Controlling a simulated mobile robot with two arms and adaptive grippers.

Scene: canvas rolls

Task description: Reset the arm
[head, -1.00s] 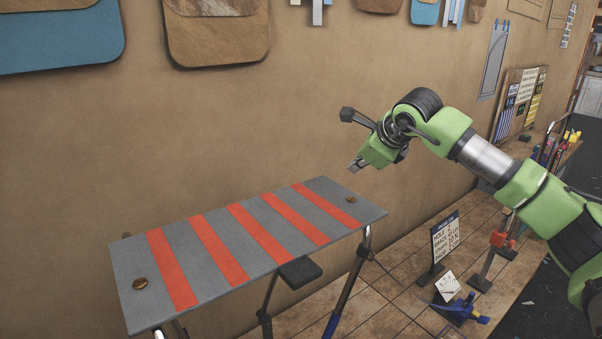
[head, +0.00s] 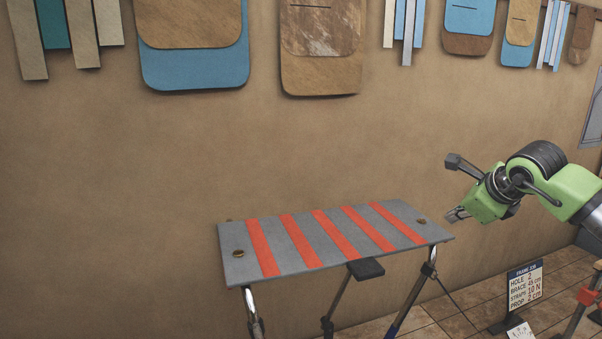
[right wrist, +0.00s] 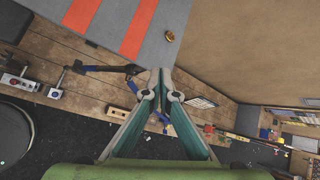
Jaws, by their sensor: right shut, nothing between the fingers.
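My right gripper (head: 457,214) is held in the air at the right, just off the right end of a grey board with red stripes (head: 294,229). In the right wrist view its two fingers (right wrist: 160,80) meet at the tips, with nothing between them. The board also shows at the top of the right wrist view (right wrist: 160,38), ahead of the fingertips and apart from them. My left gripper is not in either view.
The board stands on metal legs (head: 410,300) by a brown wall. Brass knobs (head: 238,254) sit at its ends. A small sign (head: 524,290) stands at the lower right. Bags and strips hang on the wall above. The air above the board is clear.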

